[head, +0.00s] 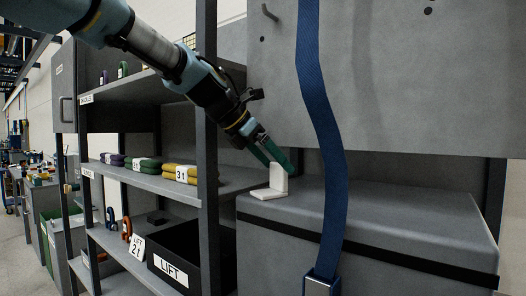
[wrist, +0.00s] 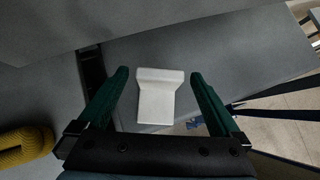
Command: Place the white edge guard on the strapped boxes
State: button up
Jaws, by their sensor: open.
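The white edge guard (head: 272,187) is an L-shaped piece. It sits on the top left end of a grey box (head: 400,208), one leg flat and one leg upright. In the wrist view the white edge guard (wrist: 156,97) lies between my two green fingers, with a gap on each side. My gripper (head: 277,157) is open and reaches down to the guard from the upper left. It also shows in the wrist view (wrist: 158,82). A dark strap runs along the box's front. A blue strap (head: 322,130) with a metal buckle (head: 321,284) hangs in front of the box.
A large grey panel (head: 400,75) stands behind and above the box. Left are grey shelves (head: 185,187) with coloured bundles (head: 180,173) and a black bin marked LIFT (head: 180,252). A shelf post (head: 207,150) stands close to my arm. The box top right of the blue strap is clear.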

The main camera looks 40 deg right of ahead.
jog(key=b+v, duration=0.3)
jog(key=v, duration=0.9)
